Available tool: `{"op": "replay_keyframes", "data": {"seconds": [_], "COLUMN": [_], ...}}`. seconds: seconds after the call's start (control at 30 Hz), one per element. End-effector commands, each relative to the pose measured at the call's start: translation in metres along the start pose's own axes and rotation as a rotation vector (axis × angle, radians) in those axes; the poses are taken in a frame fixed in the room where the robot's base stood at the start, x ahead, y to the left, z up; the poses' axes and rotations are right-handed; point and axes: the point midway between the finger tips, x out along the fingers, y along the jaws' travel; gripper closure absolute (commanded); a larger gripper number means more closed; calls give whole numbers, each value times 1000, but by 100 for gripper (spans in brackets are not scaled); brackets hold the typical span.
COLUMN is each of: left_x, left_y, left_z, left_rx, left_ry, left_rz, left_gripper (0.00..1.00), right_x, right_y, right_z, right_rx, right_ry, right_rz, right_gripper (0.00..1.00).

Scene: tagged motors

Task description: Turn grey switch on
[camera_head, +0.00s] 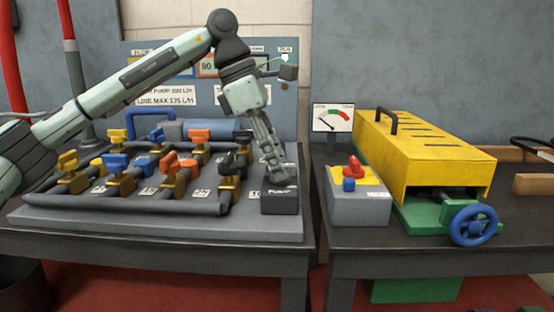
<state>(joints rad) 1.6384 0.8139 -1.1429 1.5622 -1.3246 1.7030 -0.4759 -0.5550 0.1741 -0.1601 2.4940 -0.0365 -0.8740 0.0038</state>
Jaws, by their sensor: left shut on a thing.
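My left gripper (278,176) points down over the dark box labelled PUMP (281,203), at the right end of the grey valve board (150,225). Its fingers are closed at the top of the box. The grey switch there is hidden by the fingers, so I cannot make out its position; the grip appears to be on it. My right gripper is out of view.
Several brass valves with yellow, blue, orange and black handles (173,163) stand left of the gripper. On the right table are a grey control box with a red knob (354,166), a gauge (333,118), and a yellow-covered machine (420,150) with a blue handwheel (474,225).

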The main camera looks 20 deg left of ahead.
Motion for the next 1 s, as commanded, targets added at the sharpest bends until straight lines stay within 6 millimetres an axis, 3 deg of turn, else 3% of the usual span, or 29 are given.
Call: {"op": "replay_keyframes", "data": {"seconds": [0.03,0.07,0.2,0.5,0.63,1.0], "left_x": [0,0,0,-1,-11,-86], "left_y": [0,0,0,0,1,0], "left_z": [0,0,0,0,0,1], "left_rx": [0,0,0,-1,-1,-1], "left_ry": [1,1,1,0,-2,-2], "left_rz": [0,0,0,1,3,3], "left_gripper": [99,68,50,49,49,49], "right_x": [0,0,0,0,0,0], "right_y": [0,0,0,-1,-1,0], "right_z": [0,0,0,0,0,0], "right_rx": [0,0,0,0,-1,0], "right_ry": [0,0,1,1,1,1], "right_rz": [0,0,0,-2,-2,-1], "right_gripper": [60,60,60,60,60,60]}}
